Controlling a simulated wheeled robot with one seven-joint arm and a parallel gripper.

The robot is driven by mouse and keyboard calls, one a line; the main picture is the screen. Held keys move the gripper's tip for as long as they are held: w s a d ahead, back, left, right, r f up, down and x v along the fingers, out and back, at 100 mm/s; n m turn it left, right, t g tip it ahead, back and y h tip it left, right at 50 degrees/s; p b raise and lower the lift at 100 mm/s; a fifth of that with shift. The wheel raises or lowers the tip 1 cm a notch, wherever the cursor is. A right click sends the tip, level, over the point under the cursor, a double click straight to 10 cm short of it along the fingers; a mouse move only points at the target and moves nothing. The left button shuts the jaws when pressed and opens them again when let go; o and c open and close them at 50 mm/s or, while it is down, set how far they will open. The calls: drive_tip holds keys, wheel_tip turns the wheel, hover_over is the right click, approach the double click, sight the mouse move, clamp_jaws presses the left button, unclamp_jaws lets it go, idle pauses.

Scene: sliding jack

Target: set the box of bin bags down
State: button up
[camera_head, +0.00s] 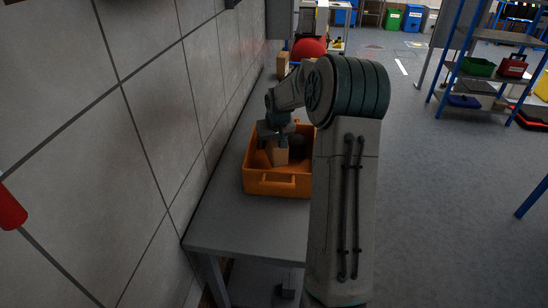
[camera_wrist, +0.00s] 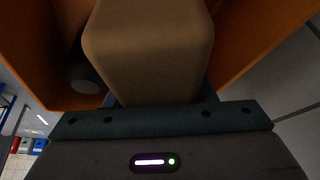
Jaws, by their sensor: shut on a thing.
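The box of bin bags (camera_head: 281,155) is a plain tan-brown box. My gripper (camera_head: 275,138) is shut on it and holds it inside, or just above, the orange crate (camera_head: 277,187) on the grey table. In the wrist view the box (camera_wrist: 150,50) fills the middle, close against the gripper (camera_wrist: 160,104), with the orange crate walls (camera_wrist: 245,45) on both sides. I cannot tell whether the box touches the crate floor. My arm hides the crate's right side.
The grey table (camera_head: 235,228) runs along the tiled wall (camera_head: 150,130) on the left. A dark round thing (camera_wrist: 84,76) lies in the crate beside the box. Another brown box (camera_head: 282,65) and a red rounded thing (camera_head: 309,47) stand farther back. Bare table lies in front of the crate.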

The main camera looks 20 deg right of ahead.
drive_tip(key=shift+a+f, duration=0.1)
drive_tip(key=shift+f, duration=3.15)
drive_tip(key=o, duration=1.2)
